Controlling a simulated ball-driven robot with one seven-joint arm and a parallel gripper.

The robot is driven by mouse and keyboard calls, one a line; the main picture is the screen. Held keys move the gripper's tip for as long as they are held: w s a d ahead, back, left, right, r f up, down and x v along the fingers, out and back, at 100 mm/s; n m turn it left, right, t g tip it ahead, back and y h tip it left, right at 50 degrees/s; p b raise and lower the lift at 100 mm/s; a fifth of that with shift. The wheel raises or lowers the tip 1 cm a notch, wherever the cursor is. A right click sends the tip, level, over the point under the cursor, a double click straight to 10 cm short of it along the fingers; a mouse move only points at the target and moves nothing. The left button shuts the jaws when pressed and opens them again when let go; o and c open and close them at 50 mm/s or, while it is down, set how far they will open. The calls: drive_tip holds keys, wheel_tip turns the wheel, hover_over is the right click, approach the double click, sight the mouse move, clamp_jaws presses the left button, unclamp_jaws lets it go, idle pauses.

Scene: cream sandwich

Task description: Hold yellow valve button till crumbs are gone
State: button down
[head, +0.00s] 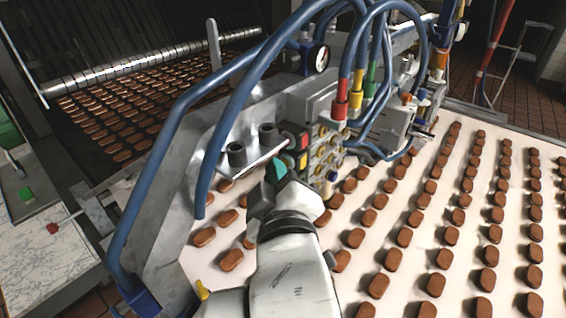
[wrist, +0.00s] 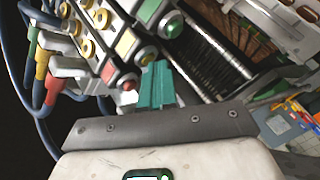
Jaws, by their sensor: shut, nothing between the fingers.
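My gripper (head: 276,168) has teal fingertips, shut with nothing between them. It is just left of the machine's button panel. The panel carries red and yellow squares (head: 303,160). The fingertips are apart from these. I cannot make out crumbs.
Rows of brown biscuits (head: 450,236) lie on the pale belt (head: 412,268), right of and below my arm. Blue hoses (head: 180,110) arch over the machine, with a gauge (head: 318,58) above the panel. A roller (head: 150,62) and more biscuits are at the upper left.

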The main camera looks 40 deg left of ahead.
idle(0.5)
drive_tip(key=shift+s, duration=0.9)
drive_tip(key=shift+s+a, duration=0.15)
drive_tip(key=shift+s, duration=1.1)
drive_tip(key=shift+s+a, duration=0.1)
drive_tip(key=shift+s, duration=1.15)
drive_tip(key=shift+f, duration=0.1)
